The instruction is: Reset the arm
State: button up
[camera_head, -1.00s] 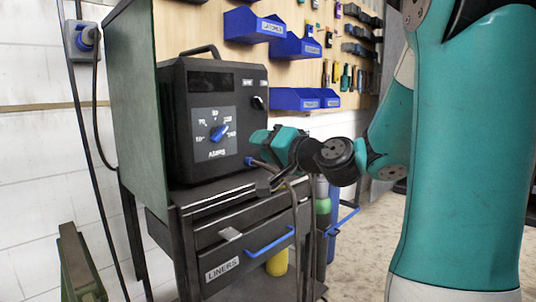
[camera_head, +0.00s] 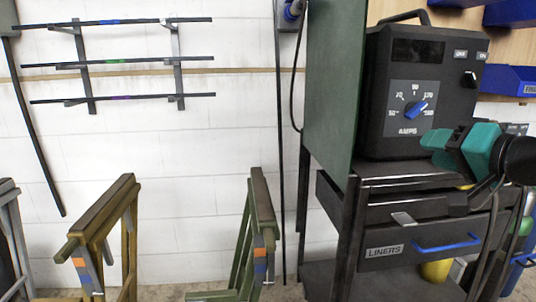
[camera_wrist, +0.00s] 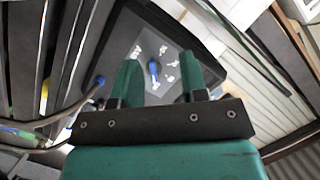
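My gripper (camera_head: 437,147) is at the right in the head view, in front of the lower right of the black welding machine (camera_head: 384,90). In the wrist view my gripper (camera_wrist: 160,82) shows two green fingers spread apart with nothing between them. Beyond the gap is the machine's grey AMPS panel (camera_wrist: 152,66) with its blue knob (camera_wrist: 154,70). The blue knob also shows in the head view (camera_head: 416,109), and the fingers look apart from it.
The machine stands on a dark cart with a LINERS drawer (camera_head: 385,250) and a green side panel (camera_head: 331,90). Sawhorse-like stands (camera_head: 262,195) are at the lower left and middle. Wall racks (camera_head: 115,62) hold thin rods. Blue bins (camera_head: 508,80) hang at the right.

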jog(key=s+a+f+n+g+y, duration=0.2)
jog(key=s+a+f+n+g, duration=0.2)
jog(key=a, duration=0.4)
jog(key=s+a+f+n+g+y, duration=0.1)
jog(key=s+a+f+n+g, duration=0.3)
jog(key=a, duration=0.3)
jog(key=s+a+f+n+g+h, duration=0.3)
jog(key=s+a+n+g, duration=0.15)
jog(key=s+g, duration=0.4)
jog(key=s+r+t+p, duration=0.1)
jog(key=s+r+p, duration=0.2)
jog(key=r+p, duration=1.3)
jog(key=shift+d+r+p, duration=0.25)
jog(key=shift+r+p, duration=0.1)
jog(key=shift+p, duration=0.25)
